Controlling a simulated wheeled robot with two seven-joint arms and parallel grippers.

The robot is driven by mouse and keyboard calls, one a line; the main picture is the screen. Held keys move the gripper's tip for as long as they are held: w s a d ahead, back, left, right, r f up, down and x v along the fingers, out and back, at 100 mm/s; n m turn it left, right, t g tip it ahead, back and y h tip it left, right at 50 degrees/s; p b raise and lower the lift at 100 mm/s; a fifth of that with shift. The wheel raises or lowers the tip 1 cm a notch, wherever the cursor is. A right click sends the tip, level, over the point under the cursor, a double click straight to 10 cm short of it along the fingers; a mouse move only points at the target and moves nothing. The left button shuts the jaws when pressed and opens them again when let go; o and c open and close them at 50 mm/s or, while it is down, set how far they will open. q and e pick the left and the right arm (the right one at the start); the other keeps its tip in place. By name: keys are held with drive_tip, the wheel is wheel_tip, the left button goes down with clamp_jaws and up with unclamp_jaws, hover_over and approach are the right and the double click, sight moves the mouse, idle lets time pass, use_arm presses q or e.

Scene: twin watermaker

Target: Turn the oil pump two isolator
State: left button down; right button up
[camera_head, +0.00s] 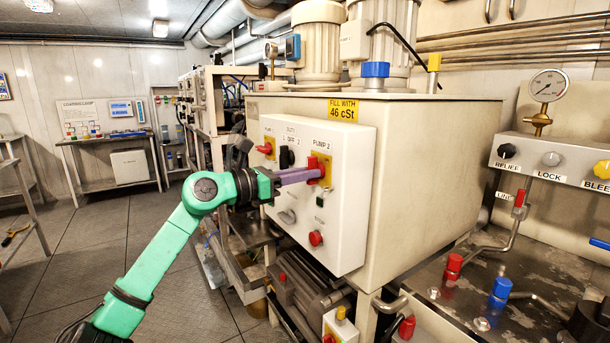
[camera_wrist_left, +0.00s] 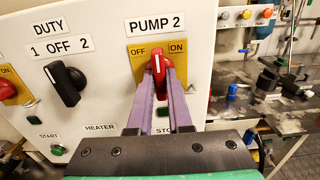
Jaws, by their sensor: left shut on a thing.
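The pump 2 isolator (camera_head: 314,162) is a red handle on a yellow plate on the white control panel (camera_head: 344,240). In the left wrist view the red handle (camera_wrist_left: 157,62) stands roughly upright, between the OFF and ON labels, under the PUMP 2 sign. My left gripper (camera_head: 319,174) reaches the panel from the left, its purple fingers on either side of the handle and shut on it. The fingers (camera_wrist_left: 161,80) hide the lower part of the handle. My right gripper is not in view.
A black duty selector (camera_wrist_left: 66,84) and another red isolator (camera_head: 266,148) sit left of pump 2. A red button (camera_head: 316,238) is below. A valve bench with a gauge (camera_head: 548,85) stands at the right. Open floor (camera_head: 90,245) lies at the left.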

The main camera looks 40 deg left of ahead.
use_arm(q)
drive_tip(key=c, duration=0.8)
unclamp_jaws()
drive_tip(key=shift+r, duration=0.2)
drive_tip(key=shift+c, duration=0.2)
drive_tip(key=shift+f, duration=0.1)
drive_tip(key=b+v, duration=0.3)
drive_tip(key=v, duration=1.1)
drive_tip(key=shift+s+b, duration=0.3)
drive_tip(key=shift+b, duration=0.1)
drive_tip(key=shift+a, duration=0.1)
